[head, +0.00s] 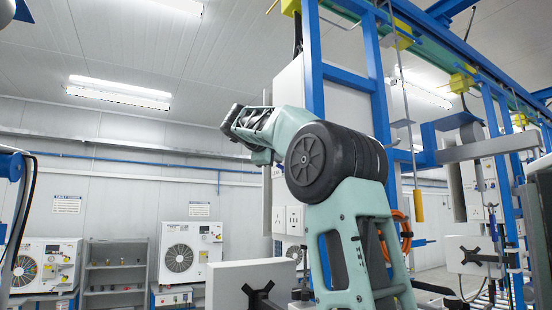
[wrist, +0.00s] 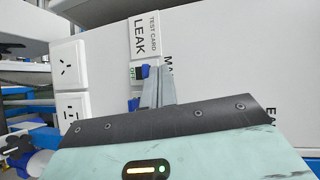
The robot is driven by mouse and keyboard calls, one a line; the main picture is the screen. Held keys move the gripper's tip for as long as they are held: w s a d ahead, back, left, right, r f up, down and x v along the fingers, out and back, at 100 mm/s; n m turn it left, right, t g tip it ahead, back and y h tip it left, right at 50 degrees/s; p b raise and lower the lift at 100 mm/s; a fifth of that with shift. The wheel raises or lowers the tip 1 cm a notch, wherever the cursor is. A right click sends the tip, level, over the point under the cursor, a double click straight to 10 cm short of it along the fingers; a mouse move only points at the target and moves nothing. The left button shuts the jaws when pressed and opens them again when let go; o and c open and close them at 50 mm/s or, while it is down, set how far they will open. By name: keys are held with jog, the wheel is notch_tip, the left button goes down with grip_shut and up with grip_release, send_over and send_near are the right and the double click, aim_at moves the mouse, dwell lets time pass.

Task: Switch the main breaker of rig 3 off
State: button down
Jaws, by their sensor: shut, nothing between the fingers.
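In the wrist view, my gripper (wrist: 157,72) is shut, with nothing seen between its grey fingers. Its fingertips are right at a small breaker (wrist: 138,73) on a white panel. In the head view, my arm reaches up to the white cabinet, and the breaker cannot be made out.
A test card (wrist: 150,35) reading LEAK is above the breaker. White sockets (wrist: 67,65) line the panel's left edge. In the head view, blue frame posts (head: 313,60) stand beside the cabinet (head: 289,85), and a grey box (head: 250,282) is low in front.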

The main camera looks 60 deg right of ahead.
jog(key=shift+f+b, duration=0.85)
jog(key=shift+b, duration=0.1)
jog(key=shift+r, duration=0.1)
jog(key=w+a+r, duration=0.1)
jog(key=w+a, duration=0.3)
jog(key=a, duration=0.3)
dwell(0.5)
jog(key=shift+s+r, duration=0.1)
jog(key=shift+r, duration=0.05)
